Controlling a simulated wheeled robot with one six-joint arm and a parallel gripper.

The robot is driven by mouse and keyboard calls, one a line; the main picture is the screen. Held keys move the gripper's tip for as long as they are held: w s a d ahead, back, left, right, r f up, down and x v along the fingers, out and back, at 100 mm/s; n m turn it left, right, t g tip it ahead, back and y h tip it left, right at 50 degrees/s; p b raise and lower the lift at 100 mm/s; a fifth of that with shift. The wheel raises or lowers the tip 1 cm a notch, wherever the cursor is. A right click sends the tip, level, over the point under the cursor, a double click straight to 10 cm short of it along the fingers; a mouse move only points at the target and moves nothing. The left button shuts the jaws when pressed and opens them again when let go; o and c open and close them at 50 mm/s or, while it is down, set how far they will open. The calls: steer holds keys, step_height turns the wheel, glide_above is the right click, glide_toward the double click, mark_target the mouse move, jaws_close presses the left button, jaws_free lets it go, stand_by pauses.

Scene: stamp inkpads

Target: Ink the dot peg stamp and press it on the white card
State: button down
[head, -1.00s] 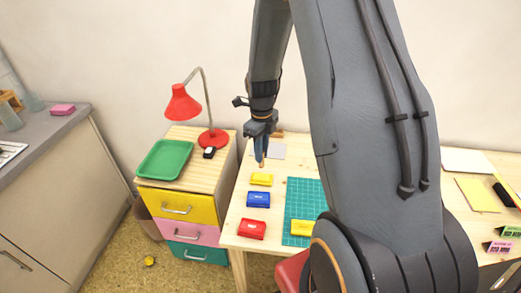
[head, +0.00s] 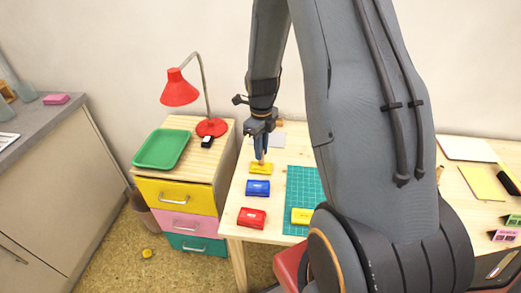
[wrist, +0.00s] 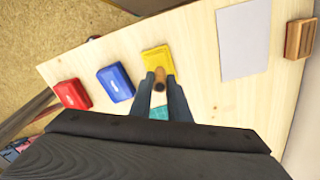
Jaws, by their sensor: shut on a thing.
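My gripper (head: 261,156) is shut on the wooden peg stamp (wrist: 159,83), which hangs below the fingers. The peg's lower end is at the far yellow inkpad (head: 258,170); I cannot tell whether it touches the pad. In the wrist view, the yellow inkpad (wrist: 156,60) lies just beyond the fingertips. The blank pale card (wrist: 244,38) lies flat to the right of that pad in the wrist view. In the head view, my gripper and arm partly hide the card (head: 278,139). The stamp's dot face is hidden.
A blue inkpad (head: 258,188) and a red inkpad (head: 251,217) stand in line with the yellow one. A wooden block (wrist: 299,39) stands beyond the card. A red lamp (head: 180,90) stands left.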

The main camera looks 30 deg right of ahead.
steer(key=shift+f, duration=0.6)
stand_by(1.6)
steer(key=shift+r, duration=0.2)
steer(key=shift+r, duration=0.35)
steer(key=shift+r+p, duration=0.1)
steer(key=shift+p, duration=0.2)
steer(key=shift+r+p, duration=1.8)
steer(key=shift+r, duration=1)
